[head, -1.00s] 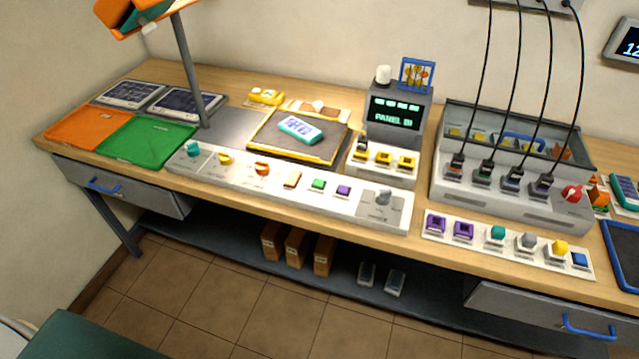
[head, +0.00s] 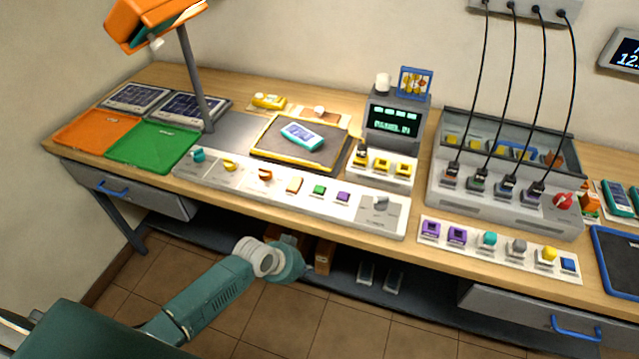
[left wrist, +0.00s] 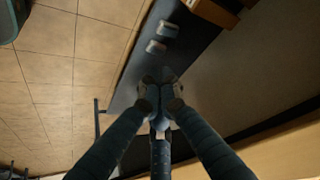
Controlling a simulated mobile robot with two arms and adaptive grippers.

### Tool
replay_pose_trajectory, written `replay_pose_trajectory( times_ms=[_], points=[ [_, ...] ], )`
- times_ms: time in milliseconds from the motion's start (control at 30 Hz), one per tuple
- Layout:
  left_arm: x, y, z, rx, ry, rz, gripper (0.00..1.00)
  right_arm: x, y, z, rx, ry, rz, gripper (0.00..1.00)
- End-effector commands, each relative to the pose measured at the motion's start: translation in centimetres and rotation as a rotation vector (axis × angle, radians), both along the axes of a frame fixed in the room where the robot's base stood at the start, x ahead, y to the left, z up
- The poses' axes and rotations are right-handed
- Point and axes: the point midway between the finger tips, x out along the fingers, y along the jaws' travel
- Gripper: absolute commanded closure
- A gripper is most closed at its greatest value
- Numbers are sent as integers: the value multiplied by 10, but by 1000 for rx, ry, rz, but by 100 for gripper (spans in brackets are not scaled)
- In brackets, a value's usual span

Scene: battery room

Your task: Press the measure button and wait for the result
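The tester (head: 397,120) stands on the bench with a lit dark display; its lower line is too small to read surely. Several yellow buttons (head: 381,164) sit on its base. A long white console (head: 222,182) carries knobs and beige, green (head: 319,190) and purple (head: 342,196) buttons. I cannot read which is the measure button. A teal device (head: 302,136) lies on the yellow-edged pad. My left arm reaches in below the bench's front edge; its gripper is hardly visible there. In the left wrist view my left gripper (left wrist: 160,92) has its fingertips together, with nothing seen between them.
A lamp (head: 160,20), an orange tray (head: 85,128) and a green tray (head: 150,145) occupy the left. A charger with black cables (head: 505,205) and a button strip (head: 500,249) stand right. The lower shelf (head: 345,287) holds boxes beneath the bench.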

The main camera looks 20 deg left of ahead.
Motion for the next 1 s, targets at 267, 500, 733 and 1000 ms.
replay_pose_trajectory(
  times_ms=[267,500,733,1000],
  points=[
    [30,-47,126,-29,-91,-246,100,0,1,17,1,0,3,100],
    [32,-71,200,-24,-147,-425,100,0,1,26,2,0,3,100],
    [93,-39,239,-8,-229,-477,100,0,2,25,3,1,2,100],
    [153,7,285,9,-323,-456,100,0,4,25,5,0,1,100]
  ],
)
